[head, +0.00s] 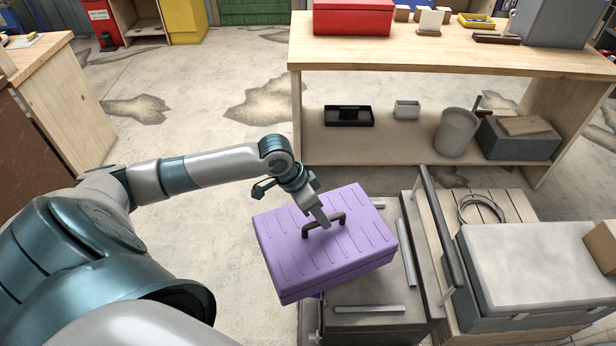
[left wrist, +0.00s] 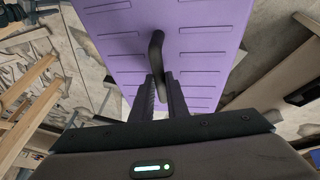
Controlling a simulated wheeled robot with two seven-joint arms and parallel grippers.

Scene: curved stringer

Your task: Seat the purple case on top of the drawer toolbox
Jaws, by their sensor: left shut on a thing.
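The purple case (head: 320,250) has a ribbed lid and a dark handle (head: 325,222) on top. My left gripper (head: 324,222) is shut on that handle. The left wrist view shows the handle (left wrist: 157,65) between the two fingers (left wrist: 160,92), with the purple lid (left wrist: 205,45) beyond. In the head view the case overlaps the left part of a grey drawer toolbox (head: 375,312) with light rails on its top. Its near left corner sticks out past the toolbox. I cannot tell whether the case touches the toolbox top. My right gripper is not in view.
To the right stand a cart with a dark push bar (head: 443,230), a coil of cable (head: 481,209) and a large grey case (head: 540,268). A wooden workbench (head: 440,48) stands behind, with a red box (head: 352,17) on top. Open floor (head: 215,125) lies at the left.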

